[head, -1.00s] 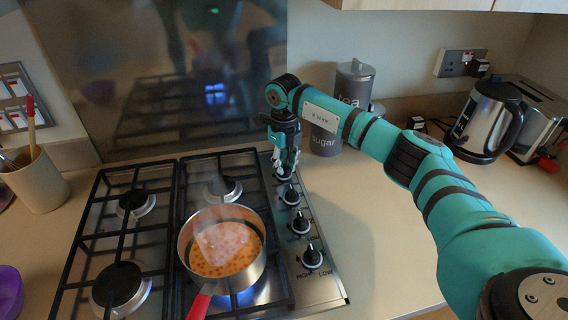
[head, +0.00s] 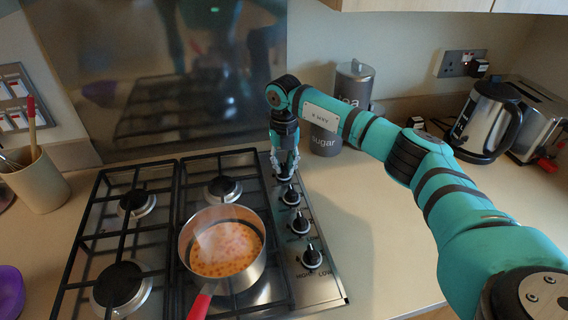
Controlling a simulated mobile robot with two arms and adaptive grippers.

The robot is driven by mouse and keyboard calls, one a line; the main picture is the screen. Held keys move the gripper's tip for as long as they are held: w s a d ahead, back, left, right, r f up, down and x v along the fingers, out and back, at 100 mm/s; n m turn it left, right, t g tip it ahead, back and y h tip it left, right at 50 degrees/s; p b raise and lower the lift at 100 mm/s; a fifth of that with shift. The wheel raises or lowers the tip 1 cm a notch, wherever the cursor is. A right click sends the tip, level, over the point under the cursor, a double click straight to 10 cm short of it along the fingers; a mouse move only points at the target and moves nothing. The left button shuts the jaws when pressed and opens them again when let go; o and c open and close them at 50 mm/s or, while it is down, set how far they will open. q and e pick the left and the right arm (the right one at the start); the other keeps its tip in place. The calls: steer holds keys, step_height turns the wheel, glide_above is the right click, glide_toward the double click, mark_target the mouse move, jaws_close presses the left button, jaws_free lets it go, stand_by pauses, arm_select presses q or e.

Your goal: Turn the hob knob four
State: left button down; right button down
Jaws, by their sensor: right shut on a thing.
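The hob has a column of black knobs along its right side. The farthest knob (head: 284,174) is partly hidden by my right gripper (head: 285,168), which points down and is shut on it. Nearer me are the second knob (head: 291,196), the third knob (head: 300,224) and the nearest knob (head: 312,257). I cannot read the farthest knob's pointer. A pan (head: 226,250) of orange food with a red handle stands on the front right burner, and no flame shows under it. My left gripper is not in view.
Sugar and tea canisters (head: 355,85) stand just behind and right of my right gripper. A kettle (head: 487,120) and toaster are at the far right. A utensil pot (head: 38,182) is at left. The worktop right of the hob is clear.

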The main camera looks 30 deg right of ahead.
mark_target(284, 166)
stand_by(0.3)
steer(key=c, duration=1.3)
jaws_free()
step_height(284, 166, up, 12)
steer(key=shift+f, duration=0.1)
